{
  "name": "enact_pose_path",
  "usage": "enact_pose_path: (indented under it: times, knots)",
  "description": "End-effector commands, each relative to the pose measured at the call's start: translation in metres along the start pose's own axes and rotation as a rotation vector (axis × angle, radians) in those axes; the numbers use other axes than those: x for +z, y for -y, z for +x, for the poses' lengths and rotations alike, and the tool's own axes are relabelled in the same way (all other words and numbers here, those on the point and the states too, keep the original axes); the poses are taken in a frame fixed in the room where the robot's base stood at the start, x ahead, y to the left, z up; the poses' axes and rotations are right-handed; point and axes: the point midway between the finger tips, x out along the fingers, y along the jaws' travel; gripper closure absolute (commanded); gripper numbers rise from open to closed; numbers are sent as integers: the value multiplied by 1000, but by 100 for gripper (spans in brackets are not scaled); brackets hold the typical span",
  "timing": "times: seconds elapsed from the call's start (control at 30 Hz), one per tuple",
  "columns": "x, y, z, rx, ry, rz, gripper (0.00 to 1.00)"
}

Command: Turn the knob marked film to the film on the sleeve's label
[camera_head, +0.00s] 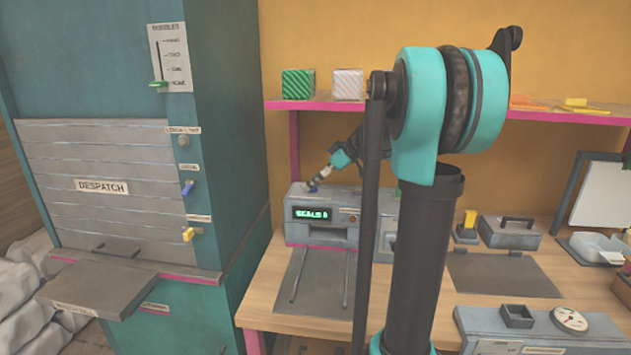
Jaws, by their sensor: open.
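A grey machine (298,233) with a green lit display (312,213) stands at the back of the bench. The display seems to read "SEALS" and a digit. A small round part (352,219) sits on the machine's front, unreadable. My arm hides the machine's right side. I cannot make out a sleeve or its label.
A teal cabinet (228,120) with a "DESPATCH" shutter (100,160) stands left. A pink shelf (330,105) holds a green striped box (298,84) and a pale striped box (347,84). A grey case (510,233) and a dial unit (535,325) are to the right.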

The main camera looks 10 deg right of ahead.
Motion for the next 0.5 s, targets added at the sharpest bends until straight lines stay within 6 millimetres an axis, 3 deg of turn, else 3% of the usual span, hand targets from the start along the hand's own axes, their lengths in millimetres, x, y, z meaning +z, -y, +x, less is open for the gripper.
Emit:
enact_pose_path:
  times: [0.07,0.5]
  knots:
    - [0,0,0,0,0,0,48]
    - [0,0,0,0,0,0,98]
